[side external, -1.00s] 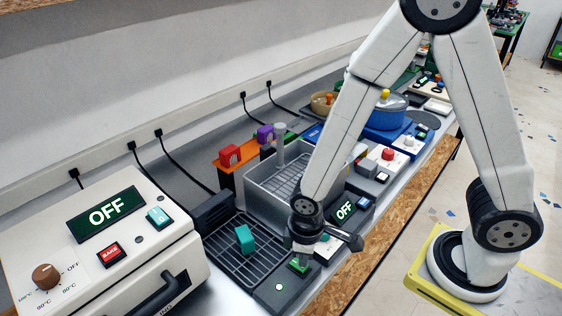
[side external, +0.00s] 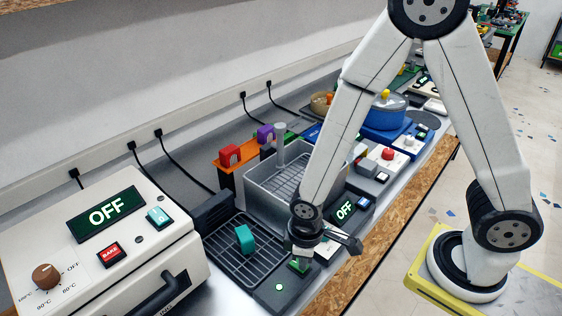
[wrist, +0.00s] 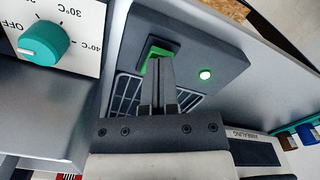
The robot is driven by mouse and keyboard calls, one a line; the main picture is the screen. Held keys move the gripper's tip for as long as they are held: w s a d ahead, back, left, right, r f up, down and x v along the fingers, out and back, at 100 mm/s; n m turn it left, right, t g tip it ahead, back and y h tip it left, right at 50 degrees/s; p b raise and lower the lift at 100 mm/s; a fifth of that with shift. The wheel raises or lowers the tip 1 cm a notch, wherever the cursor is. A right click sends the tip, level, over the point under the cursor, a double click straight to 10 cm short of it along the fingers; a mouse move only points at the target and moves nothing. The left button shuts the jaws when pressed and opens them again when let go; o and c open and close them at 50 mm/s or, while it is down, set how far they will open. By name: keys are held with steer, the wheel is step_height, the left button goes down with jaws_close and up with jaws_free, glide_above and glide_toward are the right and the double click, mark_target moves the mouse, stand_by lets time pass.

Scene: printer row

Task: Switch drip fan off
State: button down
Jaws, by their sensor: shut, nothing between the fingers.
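The drip fan's dark control strip (side external: 270,300) is at the front of the black wire drip rack (side external: 250,262). Its green switch (side external: 299,266) is under my gripper in the side view, partly covered. The lamp (side external: 279,287) also glows in the side view. My gripper (wrist: 160,62) is shut and empty, its tips at the switch. I cannot tell whether they touch it.
A teal block (side external: 244,238) stands on the rack. A white oven-like box (side external: 110,250) with an OFF display is at left. A grey basin (side external: 275,185) is behind, and another OFF display (side external: 343,210) is to the right. A teal knob (wrist: 44,42) is at the wrist view's upper left.

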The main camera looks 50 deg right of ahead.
steer(key=shift+f, duration=0.25)
steer(key=shift+r, duration=3.55)
steer(key=shift+w+d+r, duration=0.15)
steer(key=shift+d+r, duration=0.05)
steer(key=shift+d, duration=0.25)
steer(key=w+d+r+m+t, duration=0.1)
steer(key=d+r+m, duration=0.3)
steer(key=d, duration=0.6)
steer(key=shift+w+r+m+t, duration=0.15)
steer(key=shift+r+m+t, duration=0.05)
steer(key=shift+m+t, duration=0.7)
